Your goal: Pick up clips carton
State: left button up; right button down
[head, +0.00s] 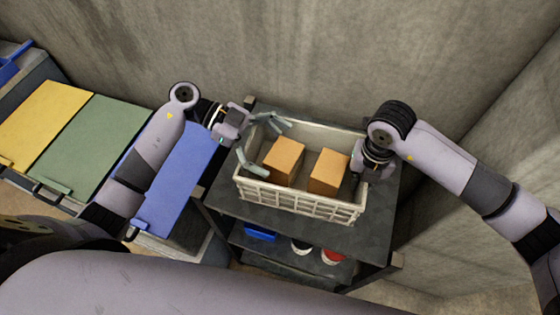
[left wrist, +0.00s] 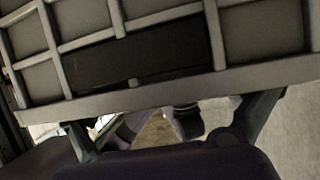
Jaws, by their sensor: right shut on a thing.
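Two plain orange-brown cartons, a left one (head: 284,161) and a right one (head: 329,172), stand apart inside a pale slatted crate (head: 300,200) in the head view. No label shows which is the clips carton. My left gripper (head: 270,148) is at the crate's left end, its fingers spread wide with no carton between them. The left wrist view shows the crate's slatted wall (left wrist: 150,90) close ahead, between and above the spread fingers. My right gripper (head: 360,170) is at the crate's right end, shut on its right rim; its fingertips are mostly hidden.
The crate stands on a dark shelf unit (head: 378,215). A blue item (head: 260,232) and red and white round items (head: 332,256) sit on its lower shelf. Yellow (head: 42,122), green (head: 92,145) and blue (head: 178,180) panels lie left. Concrete walls (head: 310,55) close off the back and right.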

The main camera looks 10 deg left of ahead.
pick_arm(q)
jog(key=shift+s+d+f, duration=0.2)
jog(key=shift+f, duration=0.3)
